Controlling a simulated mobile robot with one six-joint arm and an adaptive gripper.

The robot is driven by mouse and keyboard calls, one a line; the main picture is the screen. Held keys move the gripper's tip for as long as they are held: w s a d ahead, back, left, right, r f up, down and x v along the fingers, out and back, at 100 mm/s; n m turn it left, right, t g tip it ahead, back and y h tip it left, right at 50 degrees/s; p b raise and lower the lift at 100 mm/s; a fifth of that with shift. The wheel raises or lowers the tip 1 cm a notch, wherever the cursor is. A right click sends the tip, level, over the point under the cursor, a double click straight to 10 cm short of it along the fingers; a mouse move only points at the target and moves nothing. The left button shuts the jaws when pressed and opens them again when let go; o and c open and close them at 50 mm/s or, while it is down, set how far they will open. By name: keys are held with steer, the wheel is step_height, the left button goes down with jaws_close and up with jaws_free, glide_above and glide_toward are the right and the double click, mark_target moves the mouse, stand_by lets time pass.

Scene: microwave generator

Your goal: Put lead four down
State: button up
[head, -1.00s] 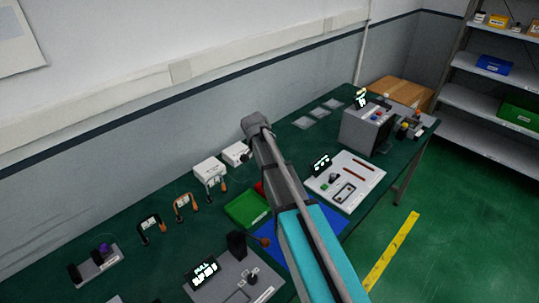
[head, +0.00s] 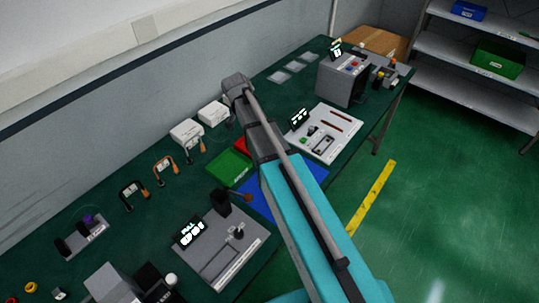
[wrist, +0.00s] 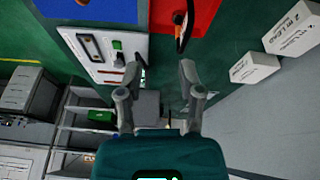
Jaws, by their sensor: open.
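My gripper (wrist: 159,75) is open in the wrist view, with nothing seen between its fingertips. A dark lead with an orange part (wrist: 181,32) lies on the red tray (wrist: 164,14), beyond the right fingertip and apart from it. In the head view my arm hides most of the red tray (head: 241,145) and my fingers. An orange lead (head: 165,160), a black lead (head: 132,192) and a pale lead with orange ends (head: 191,146) stand on the green bench. I cannot read which lead is number four.
White boxes marked as leads (wrist: 294,29) stand by the wall. A green tray (head: 229,167) and a blue mat (head: 310,176) lie near my arm. A white panel (head: 325,132) and a grey instrument (head: 343,80) stand farther right. A grey fixture (head: 228,250) is in front.

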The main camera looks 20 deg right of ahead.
steer(key=s+d+n+g+y, duration=0.2)
steer(key=s+n, duration=0.7)
steer(key=s, duration=1.3)
steer(key=shift+d+f+y, duration=0.2)
steer(key=shift+f+y, duration=0.25)
steer(key=shift+y, duration=0.15)
steer(key=shift+f, duration=0.1)
step_height(320, 180, down, 4)
steer(key=b, duration=0.3)
steer(key=shift+r+b, duration=0.2)
steer(key=shift+b, duration=0.2)
